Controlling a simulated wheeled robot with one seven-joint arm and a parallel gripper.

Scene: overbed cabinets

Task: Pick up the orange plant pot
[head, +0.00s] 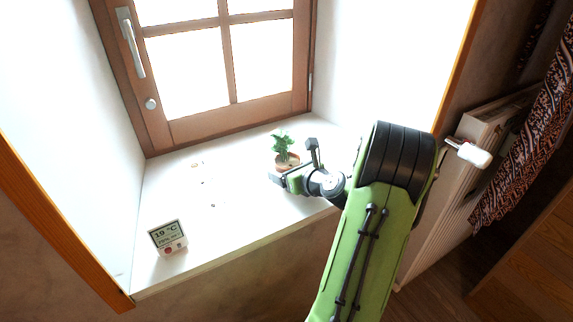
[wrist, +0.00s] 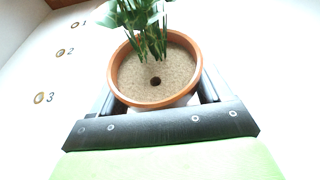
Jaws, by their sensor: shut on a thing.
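The orange plant pot (head: 287,161) with a green leafy plant shows on the white windowsill in the head view, partly hidden by my gripper (head: 292,165). In the wrist view the pot (wrist: 115,81) has an orange rim, pale soil with a dark round hole, and green stems at the far side. My gripper is shut on the pot, with its dark fingers (wrist: 155,105) on either side of it. The pot looks upright. I cannot tell whether its base touches the sill.
The white windowsill (head: 230,230) carries a small temperature display (head: 168,237) at the front left and several small numbered marks. A brown-framed window (head: 230,105) stands behind. A radiator (head: 450,200) and patterned curtain (head: 530,150) are at the right.

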